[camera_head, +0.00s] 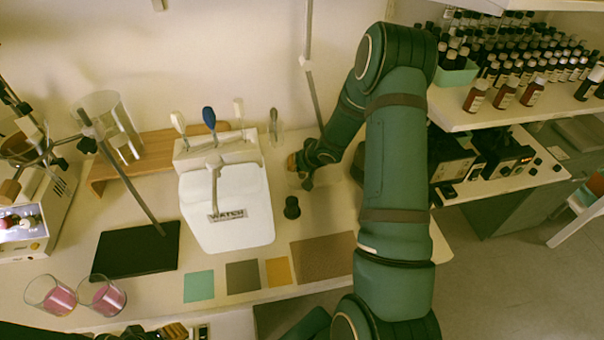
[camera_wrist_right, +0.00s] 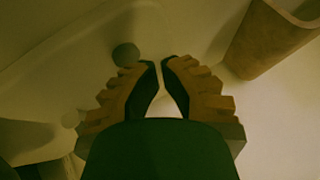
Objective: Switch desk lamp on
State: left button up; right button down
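A thin jointed pole (camera_head: 306,62), which looks like the desk lamp's arm, runs down the wall in the head view. It passes behind my right arm; its head is out of frame. My right gripper (camera_head: 305,176) is low over the back of the table, right of the white balance. In the right wrist view its fingers (camera_wrist_right: 162,64) are nearly together at the tips with nothing seen between them. A small round grey-green knob (camera_wrist_right: 125,55) shows by the left fingertip; I cannot tell if they touch. My left gripper (camera_head: 165,331) is cut off at the bottom edge.
A wooden stand (camera_head: 150,150) is behind. Two glasses (camera_head: 103,296) stand front left. Bottles crowd the right shelf (camera_head: 470,115).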

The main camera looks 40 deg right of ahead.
jog(key=shift+f, duration=0.3)
dwell(0.5)
jog(key=shift+r+p, duration=0.45)
jog(key=shift+p, duration=0.3)
